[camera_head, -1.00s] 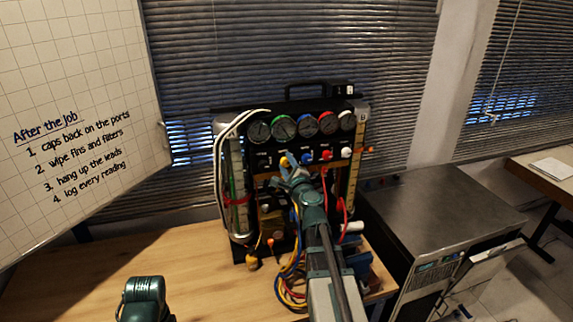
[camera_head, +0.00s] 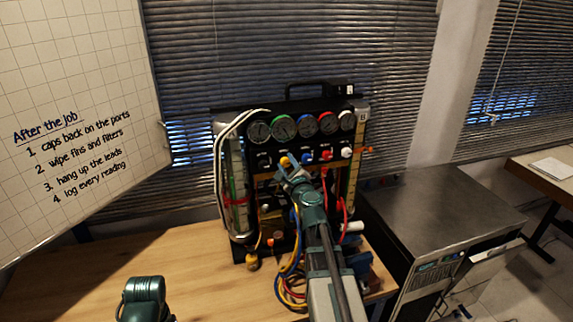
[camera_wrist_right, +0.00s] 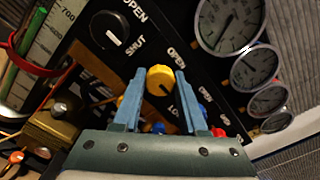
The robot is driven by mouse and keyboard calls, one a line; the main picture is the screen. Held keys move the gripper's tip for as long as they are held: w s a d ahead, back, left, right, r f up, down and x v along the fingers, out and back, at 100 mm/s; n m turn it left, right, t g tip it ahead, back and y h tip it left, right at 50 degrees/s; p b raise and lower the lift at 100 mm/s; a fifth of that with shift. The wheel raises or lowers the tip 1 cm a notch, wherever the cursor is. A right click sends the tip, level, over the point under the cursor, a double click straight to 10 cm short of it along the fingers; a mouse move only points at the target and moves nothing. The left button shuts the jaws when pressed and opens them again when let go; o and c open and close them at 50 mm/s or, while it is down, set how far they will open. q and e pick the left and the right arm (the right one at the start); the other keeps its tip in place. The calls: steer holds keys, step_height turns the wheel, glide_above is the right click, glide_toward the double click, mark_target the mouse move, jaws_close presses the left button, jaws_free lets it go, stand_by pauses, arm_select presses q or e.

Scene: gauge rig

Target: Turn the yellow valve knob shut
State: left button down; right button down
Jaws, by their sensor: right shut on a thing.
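The yellow valve knob (camera_wrist_right: 160,79) sits on the black gauge panel, between the two blue fingers of my right gripper (camera_wrist_right: 157,98) in the right wrist view. The jaws are shut on it. A dark mark on the knob points to the lower right; an OPEN label is above right and a partly hidden label below right. In the head view the knob (camera_head: 284,161) is small, at the tip of my right gripper (camera_head: 288,170). My left arm shows only as a teal part at the lower left; its gripper is out of view.
A larger black knob (camera_wrist_right: 110,33) is beside the yellow one. Several gauges (camera_head: 284,126) line the panel above, with red (camera_head: 326,155) and white (camera_head: 347,153) knobs to the right. Coiled hoses (camera_head: 287,285) hang below. The wooden bench (camera_head: 190,265) is clear at left.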

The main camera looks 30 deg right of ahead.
steer(key=shift+c, duration=2.2)
jaws_free()
steer(key=shift+s, duration=0.1)
